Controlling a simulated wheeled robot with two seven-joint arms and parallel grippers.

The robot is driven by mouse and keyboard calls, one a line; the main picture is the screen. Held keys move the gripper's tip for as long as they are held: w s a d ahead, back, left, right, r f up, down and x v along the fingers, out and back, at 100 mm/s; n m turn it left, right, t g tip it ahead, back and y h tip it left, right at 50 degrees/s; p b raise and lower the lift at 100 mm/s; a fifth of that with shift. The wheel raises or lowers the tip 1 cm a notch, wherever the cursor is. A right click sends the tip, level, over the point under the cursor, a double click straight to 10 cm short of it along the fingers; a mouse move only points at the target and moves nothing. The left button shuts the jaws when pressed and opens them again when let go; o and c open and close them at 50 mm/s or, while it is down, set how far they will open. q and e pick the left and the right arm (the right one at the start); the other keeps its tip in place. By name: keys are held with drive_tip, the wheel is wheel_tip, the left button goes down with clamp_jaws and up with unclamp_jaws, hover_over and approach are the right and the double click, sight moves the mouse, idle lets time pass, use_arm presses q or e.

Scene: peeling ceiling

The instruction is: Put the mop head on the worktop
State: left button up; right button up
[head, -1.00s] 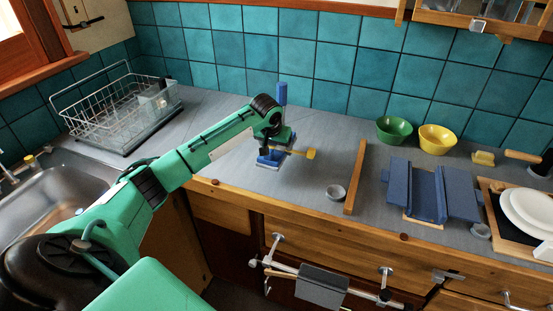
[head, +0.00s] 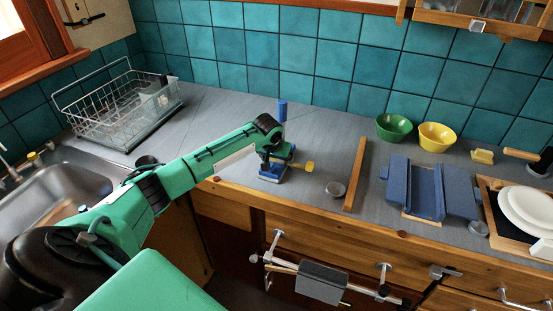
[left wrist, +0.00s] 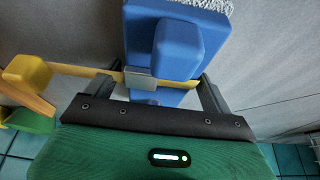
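In the left wrist view the mop head (left wrist: 178,52) fills the upper middle, with grey fringe at the top edge. My left gripper (head: 275,160) is at the mop head, its fingers (left wrist: 160,92) on either side of the blue and yellow parts, and the two move together. The mop head is low over the grey worktop (head: 230,120); I cannot tell if it touches. The gripper partly hides it. My right gripper is not in view.
Further right are a blue folded rack (head: 428,190), a green bowl (head: 393,127) and a yellow bowl (head: 437,136). A wire dish rack (head: 125,112) and sink are left.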

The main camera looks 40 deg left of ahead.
use_arm(q)
drive_tip(key=shift+o, duration=0.4)
drive_tip(key=shift+r, duration=0.25)
drive_tip(key=b+v, duration=0.2)
drive_tip(key=v, duration=0.9)
drive_tip(key=shift+s+r, duration=0.3)
drive_tip(key=shift+r, duration=0.05)
